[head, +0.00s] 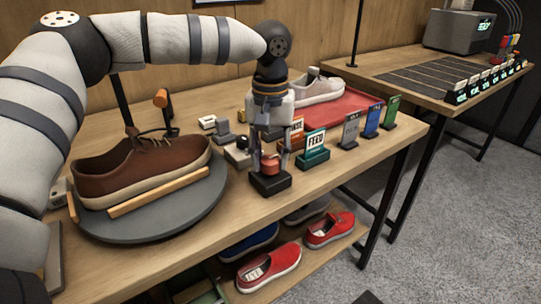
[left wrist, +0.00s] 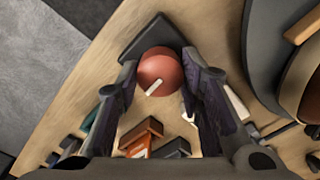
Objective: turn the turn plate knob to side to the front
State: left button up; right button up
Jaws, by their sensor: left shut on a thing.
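The turn plate knob is a round red knob (head: 270,167) on a black base (head: 270,183) near the table's front edge. In the left wrist view the knob (left wrist: 160,68) has a white line running from its middle toward the lower left. My left gripper (head: 270,165) reaches down from above, its two fingers on either side of the knob, shut on it. The turn plate (head: 205,212) is a grey disc at the left. A brown shoe (head: 140,168) stands on it, side toward the front, with an orange bar along it. My right gripper is out of view.
Orange, teal, grey, blue and green signs (head: 391,112) stand close to the right of my left gripper. Behind them a light shoe (head: 318,88) sits on a red mat (head: 350,112). Red shoes (head: 268,268) lie on the lower shelf.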

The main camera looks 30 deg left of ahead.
aim_at(270, 158)
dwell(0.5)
pick_arm(q)
jog(key=o, duration=1.2)
notch_tip(270, 158, up, 12)
